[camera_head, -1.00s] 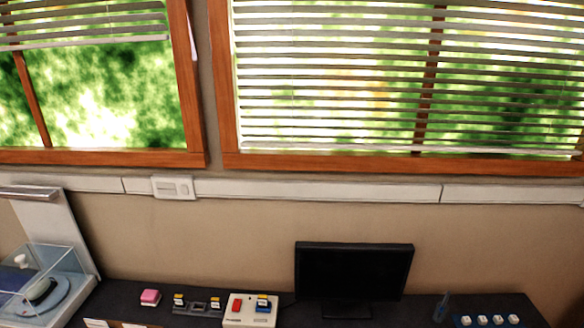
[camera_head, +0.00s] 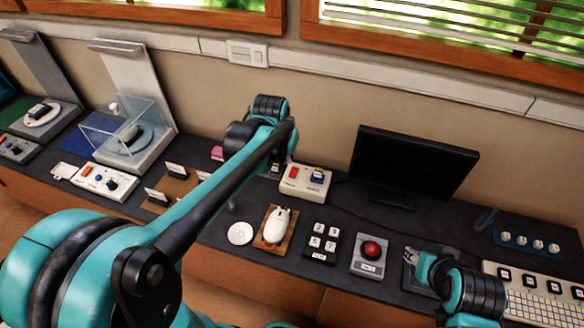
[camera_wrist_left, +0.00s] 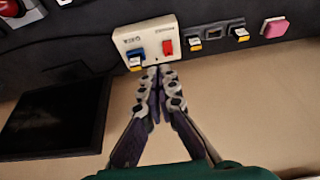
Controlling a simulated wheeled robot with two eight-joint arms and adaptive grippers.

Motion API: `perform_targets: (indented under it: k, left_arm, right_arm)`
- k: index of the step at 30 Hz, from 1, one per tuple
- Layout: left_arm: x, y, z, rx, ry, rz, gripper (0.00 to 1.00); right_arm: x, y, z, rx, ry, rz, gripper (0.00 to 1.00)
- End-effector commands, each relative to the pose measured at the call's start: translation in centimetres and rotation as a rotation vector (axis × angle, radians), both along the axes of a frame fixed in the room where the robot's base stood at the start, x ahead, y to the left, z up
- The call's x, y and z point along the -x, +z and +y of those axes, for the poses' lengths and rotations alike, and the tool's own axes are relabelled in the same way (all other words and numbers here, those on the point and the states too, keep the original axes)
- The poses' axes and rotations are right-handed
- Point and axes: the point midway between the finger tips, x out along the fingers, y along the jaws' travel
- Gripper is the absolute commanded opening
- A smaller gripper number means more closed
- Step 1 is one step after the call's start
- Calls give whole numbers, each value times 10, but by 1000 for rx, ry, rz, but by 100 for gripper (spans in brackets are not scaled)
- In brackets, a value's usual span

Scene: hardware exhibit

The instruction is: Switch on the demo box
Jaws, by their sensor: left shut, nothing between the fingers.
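A cream box (camera_head: 305,192), which I take to be the demo box, stands on the dark counter left of the monitor. It has a red switch (camera_head: 293,172) and a blue switch (camera_head: 317,175) on top. In the left wrist view the box (camera_wrist_left: 148,36) shows upside down, with the blue switch (camera_wrist_left: 135,59) left of the red switch (camera_wrist_left: 167,46). My left gripper (camera_wrist_left: 155,70) is shut and empty, its tips at the box's edge by the switches; contact cannot be told. In the head view my arm hides its fingers.
A black monitor (camera_head: 413,165) stands right of the box. In front are a white mouse-shaped item (camera_head: 275,225), a keypad (camera_head: 320,242) and a red button (camera_head: 371,249). A clear case (camera_head: 125,122) stands at left. A keyboard (camera_head: 535,295) lies at right.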

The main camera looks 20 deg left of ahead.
Motion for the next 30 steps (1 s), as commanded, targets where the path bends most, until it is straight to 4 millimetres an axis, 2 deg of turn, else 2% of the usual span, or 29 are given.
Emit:
perform_targets:
  k: [1,3,9,15,26,30]
  left_arm:
    - [-15,-4,3,0,1,15,0]
    - [-32,-12,7,1,1,36,0]
    - [-63,-33,15,5,1,80,0]
    - [-74,-42,18,5,0,95,0]
    - [-74,-44,18,5,0,95,0]
    - [-77,-56,18,5,0,95,0]
  right_arm:
    - [0,3,0,0,0,0,40]
    - [0,5,0,0,0,0,40]
    - [0,9,0,0,0,0,40]
    - [0,10,0,0,0,0,40]
    - [0,9,0,0,0,0,40]
    - [0,5,0,0,0,0,40]
